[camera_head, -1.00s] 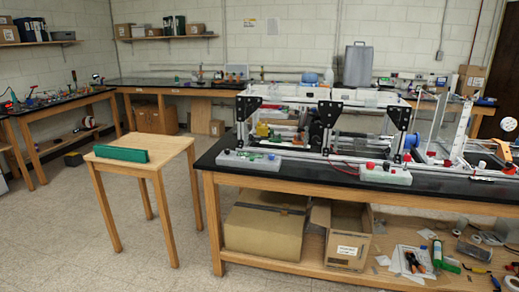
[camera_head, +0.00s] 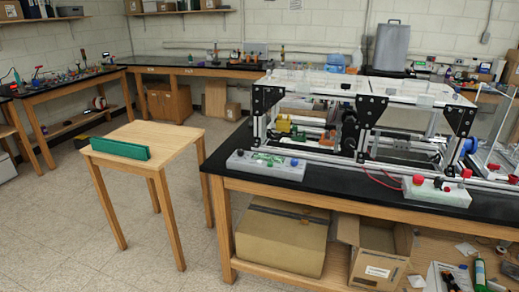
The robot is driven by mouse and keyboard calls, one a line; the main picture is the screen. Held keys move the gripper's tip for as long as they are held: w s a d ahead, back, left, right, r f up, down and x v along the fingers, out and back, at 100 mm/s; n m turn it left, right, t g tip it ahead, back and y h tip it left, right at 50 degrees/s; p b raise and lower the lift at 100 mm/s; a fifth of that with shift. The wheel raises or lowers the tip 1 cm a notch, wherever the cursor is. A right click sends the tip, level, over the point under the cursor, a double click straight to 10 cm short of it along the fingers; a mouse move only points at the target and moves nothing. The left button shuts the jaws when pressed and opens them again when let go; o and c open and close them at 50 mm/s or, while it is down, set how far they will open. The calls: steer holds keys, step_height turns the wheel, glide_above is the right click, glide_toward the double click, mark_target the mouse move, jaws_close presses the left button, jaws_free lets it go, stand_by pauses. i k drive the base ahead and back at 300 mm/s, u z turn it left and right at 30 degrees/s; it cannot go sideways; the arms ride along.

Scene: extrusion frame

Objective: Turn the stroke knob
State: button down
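The white aluminium extrusion frame (camera_head: 415,92) stands on the black-topped bench at the right, with black triangular brackets and clear panels on top. No knob can be read as the stroke knob from here. A blue round part (camera_head: 470,146) sits at the frame's right end. A grey control box (camera_head: 436,191) with red knobs or buttons stands in front of the frame on the right. My gripper is not in view.
A small wooden table (camera_head: 170,137) with a green block (camera_head: 120,149) stands left of the bench. Cardboard boxes (camera_head: 282,238) lie on the bench's lower shelf. The floor (camera_head: 60,225) left of the small table is open.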

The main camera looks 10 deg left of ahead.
mark_target(294, 161)
steer(key=u, duration=0.2)
steer(key=i, duration=1.05)
steer(key=u, duration=0.4)
